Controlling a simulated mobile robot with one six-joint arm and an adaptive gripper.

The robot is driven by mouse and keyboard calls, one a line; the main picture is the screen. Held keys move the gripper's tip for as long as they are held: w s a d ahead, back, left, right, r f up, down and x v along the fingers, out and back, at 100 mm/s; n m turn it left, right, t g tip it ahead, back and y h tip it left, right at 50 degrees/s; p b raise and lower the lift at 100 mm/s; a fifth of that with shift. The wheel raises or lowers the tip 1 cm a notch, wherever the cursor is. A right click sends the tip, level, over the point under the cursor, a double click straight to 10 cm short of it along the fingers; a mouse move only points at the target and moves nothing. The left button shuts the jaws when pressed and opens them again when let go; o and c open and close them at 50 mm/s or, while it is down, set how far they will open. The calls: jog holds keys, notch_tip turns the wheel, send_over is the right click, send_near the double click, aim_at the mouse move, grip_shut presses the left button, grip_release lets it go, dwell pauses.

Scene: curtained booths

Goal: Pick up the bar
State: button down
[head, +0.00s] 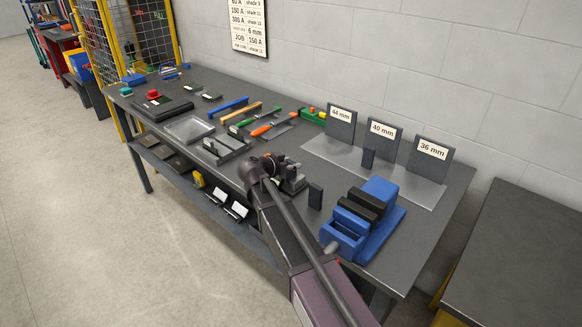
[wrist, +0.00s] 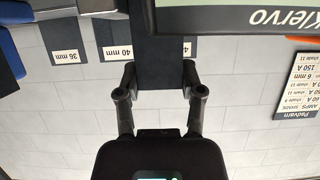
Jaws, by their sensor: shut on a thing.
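My gripper (wrist: 160,84) is shut on a dark grey bar (wrist: 160,72), which sits between its two fingertips in the wrist view. In the head view my gripper (head: 290,181) is low over the middle of the workbench, and my arm hides much of it. I cannot tell there whether the held bar touches the bench. A dark upright block (head: 315,196) stands just right of my gripper.
A blue fixture (head: 362,219) with black blocks stands on the bench (head: 421,228) at right. Signs marked 44 mm (head: 341,122), 40 mm (head: 382,138) and 36 mm (head: 429,158) stand behind a pale plate (head: 323,154). Trays and coloured tools lie to the left.

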jog(key=shift+r, duration=0.15)
notch_tip(320, 180, up, 10)
jog(key=p, duration=1)
jog(key=shift+f, duration=0.2)
